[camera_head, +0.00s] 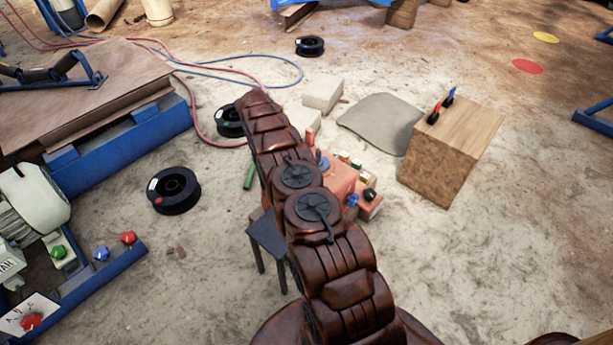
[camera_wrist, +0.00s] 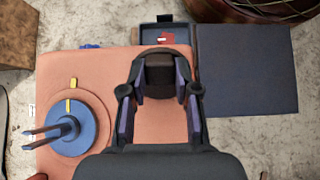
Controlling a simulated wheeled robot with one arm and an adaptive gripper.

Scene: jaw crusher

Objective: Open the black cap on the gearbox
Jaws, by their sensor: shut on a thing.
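The orange gearbox (camera_head: 342,180) stands beyond my arm in the head view, partly covered by it. Its flat top (camera_wrist: 100,65) fills the middle left of the wrist view. The dark cap (camera_wrist: 160,73) sits between the two fingers of my gripper (camera_wrist: 160,88), which is shut on its sides. I cannot tell whether the cap is still seated or lifted. A blue round part (camera_wrist: 68,132) with two prongs is on the gearbox to the left, apart from the fingers. In the head view my arm hides the gripper.
A dark flat surface (camera_wrist: 248,70) lies right of the gearbox. A small dark tray (camera_wrist: 150,31) with a red piece is behind it. A wooden block (camera_head: 450,150) with red and blue levers stands to the right. Black spools (camera_head: 174,190) and hoses lie on the sandy floor.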

